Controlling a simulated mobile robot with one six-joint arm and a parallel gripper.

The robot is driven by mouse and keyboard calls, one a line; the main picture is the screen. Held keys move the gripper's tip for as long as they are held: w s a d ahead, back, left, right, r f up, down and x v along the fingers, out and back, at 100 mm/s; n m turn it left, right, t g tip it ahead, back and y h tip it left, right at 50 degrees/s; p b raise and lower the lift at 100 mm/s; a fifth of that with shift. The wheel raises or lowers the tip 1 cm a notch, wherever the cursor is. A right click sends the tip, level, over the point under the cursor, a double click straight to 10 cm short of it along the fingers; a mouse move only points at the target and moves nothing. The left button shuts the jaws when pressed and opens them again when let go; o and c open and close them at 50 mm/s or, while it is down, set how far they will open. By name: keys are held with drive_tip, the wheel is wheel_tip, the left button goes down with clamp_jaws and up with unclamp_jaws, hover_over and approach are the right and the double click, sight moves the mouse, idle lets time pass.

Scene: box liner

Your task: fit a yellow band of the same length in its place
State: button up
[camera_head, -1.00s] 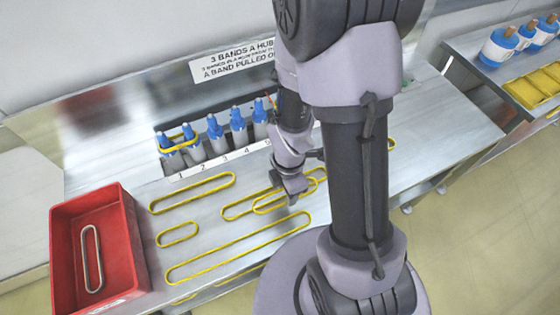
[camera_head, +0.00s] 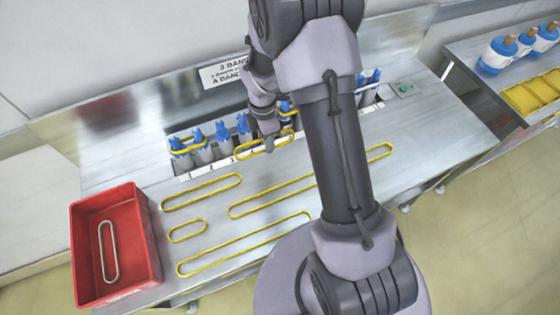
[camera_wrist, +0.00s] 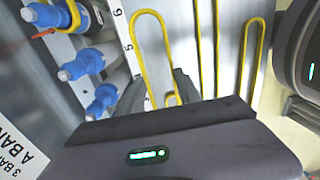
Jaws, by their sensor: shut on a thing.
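My gripper (camera_head: 268,148) is shut on a yellow band (camera_head: 245,152), held in front of the row of blue-topped pegs; the band also shows in the wrist view (camera_wrist: 137,50). Yellow bands lie on the steel table: a medium one (camera_head: 201,205), a short one (camera_head: 187,239), a long one (camera_head: 240,251) and another long one (camera_head: 238,214), partly hidden by my arm. A yellow band (camera_head: 188,152) sits around the two leftmost pegs. In the wrist view another yellow band (camera_wrist: 75,14) is at a blue peg (camera_wrist: 56,15). My arm hides several pegs in the head view.
A red bin (camera_head: 146,240) at the left holds a pale band (camera_head: 102,252). A sign (camera_head: 222,73) stands behind the pegs. A green button box (camera_head: 403,89) is at the rack's right. A side table with bottles (camera_head: 497,52) and a yellow tray (camera_head: 530,92) stands at far right.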

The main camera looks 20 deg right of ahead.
wheel_tip(320, 180, up, 9)
drive_tip(key=p, duration=0.5)
hover_over(243, 114)
drive_tip(key=shift+w+f, duration=0.15)
drive_tip(key=shift+w, duration=0.15)
wheel_tip(243, 114, down, 5)
drive_tip(key=b, duration=0.4)
drive_tip(key=shift+f, duration=0.2)
drive_tip(key=shift+f+b, duration=1.3)
drive_tip(key=shift+f, duration=0.7)
drive_tip(key=o, duration=1.4)
